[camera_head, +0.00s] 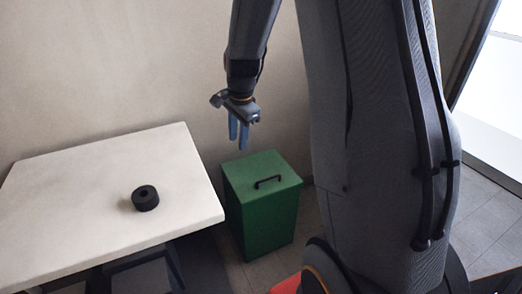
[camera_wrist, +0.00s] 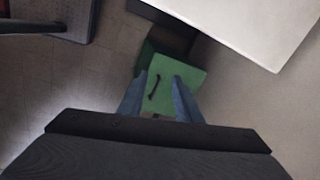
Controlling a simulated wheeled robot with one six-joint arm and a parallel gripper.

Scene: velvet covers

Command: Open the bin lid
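A green bin (camera_head: 262,222) stands on the floor beside the table, with a flat green lid (camera_head: 250,172) on top. The lid is closed and has a black bar handle (camera_head: 269,182). My gripper (camera_head: 239,140) hangs above the back of the lid, apart from it, with its blue fingers pointing down. In the wrist view the lid (camera_wrist: 178,78) and its handle (camera_wrist: 155,87) show ahead of the two fingers. The fingers (camera_wrist: 160,92) are spread apart with nothing held between them.
A white table (camera_head: 90,205) stands left of the bin, with a black roll-like ring (camera_head: 145,198) on it. The table's edge is close to the bin's left side. A plain wall (camera_head: 110,70) is behind both.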

